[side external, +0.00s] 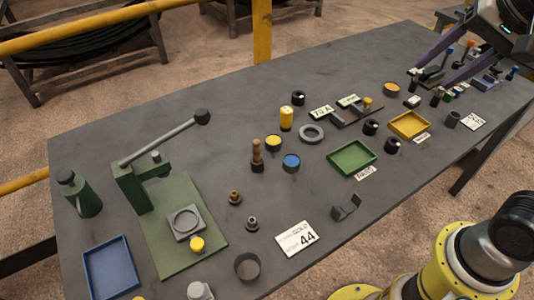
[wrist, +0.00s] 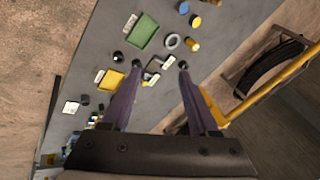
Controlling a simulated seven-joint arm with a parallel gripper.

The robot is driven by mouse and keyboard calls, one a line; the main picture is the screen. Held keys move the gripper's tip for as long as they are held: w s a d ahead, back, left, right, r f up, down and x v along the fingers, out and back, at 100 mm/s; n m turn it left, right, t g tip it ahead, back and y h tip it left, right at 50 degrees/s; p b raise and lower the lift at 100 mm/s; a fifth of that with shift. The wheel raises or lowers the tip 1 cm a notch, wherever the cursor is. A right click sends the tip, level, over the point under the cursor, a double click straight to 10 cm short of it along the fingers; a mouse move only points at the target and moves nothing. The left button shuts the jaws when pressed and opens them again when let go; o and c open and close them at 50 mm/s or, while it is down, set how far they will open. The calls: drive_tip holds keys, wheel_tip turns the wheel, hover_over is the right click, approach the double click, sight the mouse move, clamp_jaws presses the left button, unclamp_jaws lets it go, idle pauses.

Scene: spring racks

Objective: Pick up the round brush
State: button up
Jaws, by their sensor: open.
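A brown, wooden-looking upright piece with a dark base (side external: 257,154) stands near the middle of the table in the side external view. It may be the round brush, but it is too small to be sure. My gripper (side external: 430,77) is at the far right end of the table, well away from it, with its long purple fingers spread apart. In the wrist view my gripper (wrist: 160,66) is open, with nothing clearly held between the fingers. A small brown shape at the top edge of the wrist view may be the same piece, mostly cut off.
Beside the brown piece stand a blue-topped tin (side external: 291,162), a yellow-topped tin (side external: 273,143) and a yellow cylinder (side external: 286,119). A green press (side external: 130,187) stands at left. Green (side external: 352,158) and yellow (side external: 409,125) trays lie at right. Small tools crowd the far right; the back left is clear.

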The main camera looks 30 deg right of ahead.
drive_tip(key=w+a+r+m, duration=0.2)
drive_tip(key=w+a+m, duration=0.1)
drive_tip(key=w, duration=0.5)
drive_tip(key=m+g, duration=0.4)
drive_tip(key=g, duration=0.1)
hover_over(257, 152)
drive_tip(key=f, duration=2)
drive_tip(key=shift+w+d+f, duration=0.1)
drive_tip(key=shift+w, duration=0.25)
wheel_tip(257, 152, down, 7)
drive_tip(key=shift+r, duration=0.1)
drive_tip(key=shift+w+d+f, duration=0.1)
drive_tip(key=shift+d+f, duration=0.05)
drive_tip(key=shift+f, duration=3.15)
